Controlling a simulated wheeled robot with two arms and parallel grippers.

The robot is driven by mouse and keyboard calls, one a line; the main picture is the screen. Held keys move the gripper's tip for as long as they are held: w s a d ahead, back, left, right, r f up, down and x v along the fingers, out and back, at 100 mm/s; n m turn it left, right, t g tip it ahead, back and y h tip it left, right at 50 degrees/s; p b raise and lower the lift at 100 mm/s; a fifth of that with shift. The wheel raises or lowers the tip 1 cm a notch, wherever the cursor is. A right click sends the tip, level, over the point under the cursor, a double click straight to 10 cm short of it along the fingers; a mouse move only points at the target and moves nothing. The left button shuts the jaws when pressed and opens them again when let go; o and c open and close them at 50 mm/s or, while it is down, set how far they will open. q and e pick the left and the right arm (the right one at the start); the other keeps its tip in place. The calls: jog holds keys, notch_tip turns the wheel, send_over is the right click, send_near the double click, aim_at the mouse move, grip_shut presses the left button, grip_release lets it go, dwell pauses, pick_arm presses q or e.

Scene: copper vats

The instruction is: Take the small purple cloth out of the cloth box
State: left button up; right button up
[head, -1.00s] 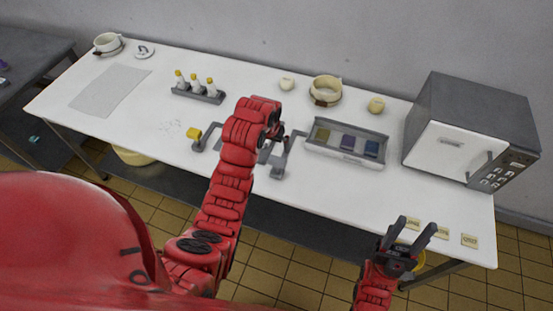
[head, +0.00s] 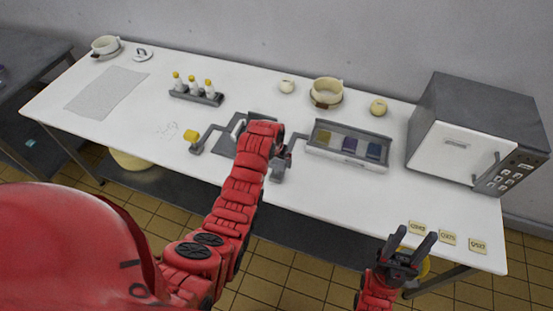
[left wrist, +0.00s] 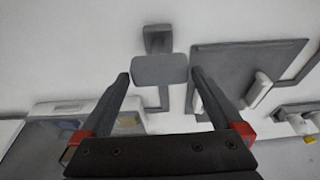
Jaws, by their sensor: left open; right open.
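The cloth box (head: 347,161) is a grey open tray right of centre on the white table, with folded cloths in a row. An olive cloth (head: 323,137) is at its left end. A dark bluish cloth (head: 349,145) is in the middle and another dark blue one (head: 374,151) at the right; I cannot tell which is purple. My left gripper (head: 286,150) is left of the box, partly hidden by its wrist. In the left wrist view it (left wrist: 160,76) is open and empty. My right gripper (head: 417,233) is open and empty at the table's front right edge.
A microwave (head: 470,135) stands right of the box. Behind are a cream pot (head: 326,92) and two round items. A bottle rack (head: 196,94) is at the left. Labelled tags (head: 447,237) lie at front right.

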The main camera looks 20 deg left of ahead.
pick_arm(q)
jog(key=c, duration=1.1)
jog(key=shift+o, duration=0.2)
jog(key=shift+f, duration=0.1)
